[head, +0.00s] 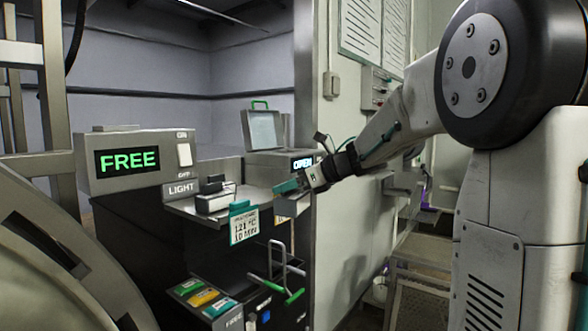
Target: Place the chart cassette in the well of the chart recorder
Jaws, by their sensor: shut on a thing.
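My gripper (301,182) reaches in from the right over the metal shelf and is shut on a small teal piece (286,186), which looks like the chart cassette; only part of it shows. The chart recorder seems to be the grey box (275,162) just behind it, with its lid (264,129) raised and a display (303,163) reading OPEN. The gripper and the piece are in front of and below that box in the picture. The inside of the well cannot be seen from here.
A grey unit (130,160) at left reads FREE, above a LIGHT label. A dark block (214,198) stands on the shelf (186,208). A teal-topped card (243,226) hangs at the shelf's front. A cabinet wall (345,230) stands close right.

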